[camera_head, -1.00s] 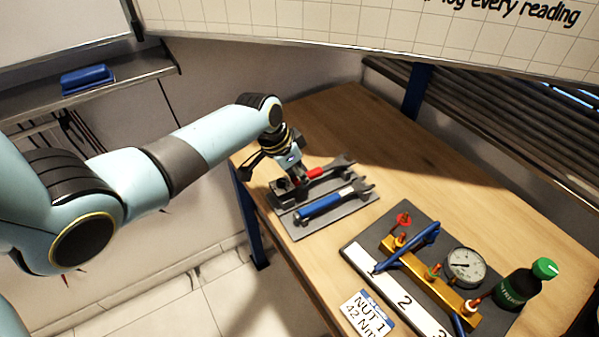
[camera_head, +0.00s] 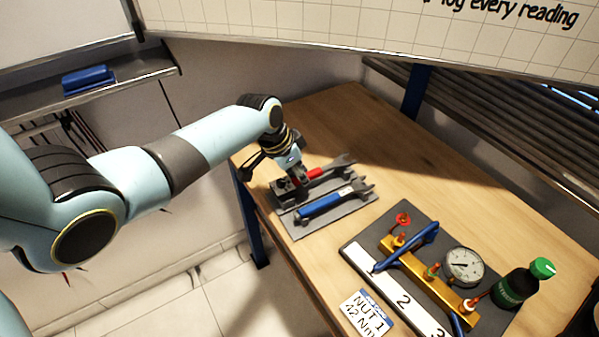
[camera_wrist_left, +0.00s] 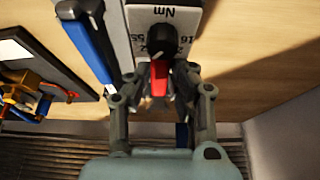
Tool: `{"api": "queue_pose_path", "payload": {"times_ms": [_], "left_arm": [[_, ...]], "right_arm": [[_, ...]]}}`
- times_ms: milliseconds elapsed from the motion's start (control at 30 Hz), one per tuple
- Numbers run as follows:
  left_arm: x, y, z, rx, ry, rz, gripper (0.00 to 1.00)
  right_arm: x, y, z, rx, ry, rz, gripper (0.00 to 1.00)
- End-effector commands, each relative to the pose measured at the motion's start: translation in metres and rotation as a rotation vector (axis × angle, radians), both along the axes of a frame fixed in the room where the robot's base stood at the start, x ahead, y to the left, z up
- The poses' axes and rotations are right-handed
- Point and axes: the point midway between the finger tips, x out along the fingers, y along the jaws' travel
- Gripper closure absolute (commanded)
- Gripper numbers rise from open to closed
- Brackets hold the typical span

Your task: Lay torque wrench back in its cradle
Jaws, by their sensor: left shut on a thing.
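A red-handled wrench (camera_head: 343,161) lies at the back of the grey cradle plate (camera_head: 304,232) on the bench; I take it to be the torque wrench. My left gripper (camera_head: 301,178) is low over the plate and shut on its red handle. The red handle (camera_wrist_left: 159,80) also shows between the fingers in the left wrist view. A black forked piece and a white dial plate (camera_wrist_left: 188,18) marked Nm lie beyond it. The gripper hides part of the handle, and I cannot tell whether it rests fully in the cradle. My right gripper is not in view.
A blue-handled wrench (camera_head: 320,206) lies beside the red one on the plate. The bench's back is clear.

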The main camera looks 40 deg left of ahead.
Motion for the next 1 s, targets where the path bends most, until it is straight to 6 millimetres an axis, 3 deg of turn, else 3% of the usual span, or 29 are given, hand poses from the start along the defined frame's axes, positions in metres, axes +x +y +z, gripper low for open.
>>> {"api": "queue_pose_path", "payload": {"times_ms": [1000], "left_arm": [[0.001, 0.0, -0.014, 0.0, -0.002, 0.0, 1.0]], "right_arm": [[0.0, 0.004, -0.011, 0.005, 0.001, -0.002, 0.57]]}}
